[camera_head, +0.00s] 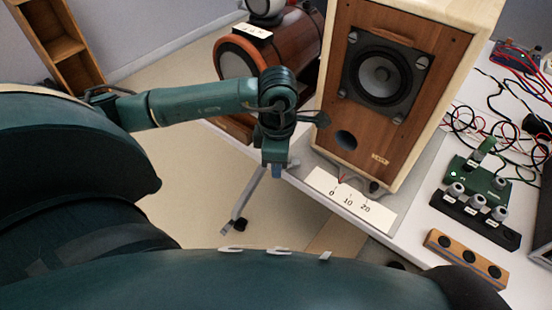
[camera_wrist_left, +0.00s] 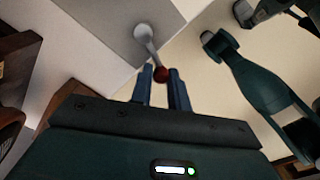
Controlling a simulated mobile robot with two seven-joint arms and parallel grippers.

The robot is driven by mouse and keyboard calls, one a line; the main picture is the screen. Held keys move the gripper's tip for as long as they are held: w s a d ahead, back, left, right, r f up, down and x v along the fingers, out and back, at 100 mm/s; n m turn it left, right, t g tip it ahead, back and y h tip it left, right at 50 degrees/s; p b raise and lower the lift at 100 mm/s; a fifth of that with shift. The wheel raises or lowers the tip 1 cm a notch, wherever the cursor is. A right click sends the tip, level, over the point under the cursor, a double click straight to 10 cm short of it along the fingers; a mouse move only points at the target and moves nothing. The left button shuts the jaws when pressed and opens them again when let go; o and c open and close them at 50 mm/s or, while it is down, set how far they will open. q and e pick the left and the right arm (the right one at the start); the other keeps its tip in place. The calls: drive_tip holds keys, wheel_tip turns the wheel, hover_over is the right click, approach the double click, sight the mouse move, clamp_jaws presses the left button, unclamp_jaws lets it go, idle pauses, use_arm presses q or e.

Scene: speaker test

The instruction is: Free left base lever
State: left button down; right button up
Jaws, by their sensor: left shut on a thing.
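The wooden speaker (camera_head: 345,100) stands upright on a grey base plate (camera_head: 422,165) at the table's edge. My left gripper (camera_head: 280,168) is at the table edge, left of the scale card and below the speaker's left front corner. In the left wrist view, its two blue fingers (camera_wrist_left: 162,86) are closed around the red knob of a grey lever (camera_wrist_left: 145,37). The lever runs from a round pivot to the knob. In the head view my gripper and wrist hide the lever. My right gripper is in neither view.
A scale card (camera_head: 348,203) marked 0, 10, 20 lies at the front edge. A rounded wooden speaker (camera_head: 275,65) stands behind my wrist. Right are a green board (camera_head: 478,172), a wooden block with holes (camera_head: 466,258) and tangled cables (camera_head: 490,120). Floor is open left of the table.

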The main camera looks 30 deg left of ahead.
use_arm(q)
drive_tip(key=shift+s+d, duration=0.15)
drive_tip(key=shift+d, duration=0.15)
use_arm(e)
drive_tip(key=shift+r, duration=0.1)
use_arm(q)
drive_tip(key=c, duration=1.7)
unclamp_jaws()
drive_tip(key=o, duration=0.3)
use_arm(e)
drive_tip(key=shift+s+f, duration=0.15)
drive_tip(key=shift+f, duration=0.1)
use_arm(q)
drive_tip(key=shift+o, duration=0.2)
drive_tip(key=shift+a, duration=0.1)
wheel_tip(320, 180, up, 13)
drive_tip(key=p, duration=0.1)
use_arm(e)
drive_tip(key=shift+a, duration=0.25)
use_arm(q)
drive_tip(key=shift+r, duration=0.1)
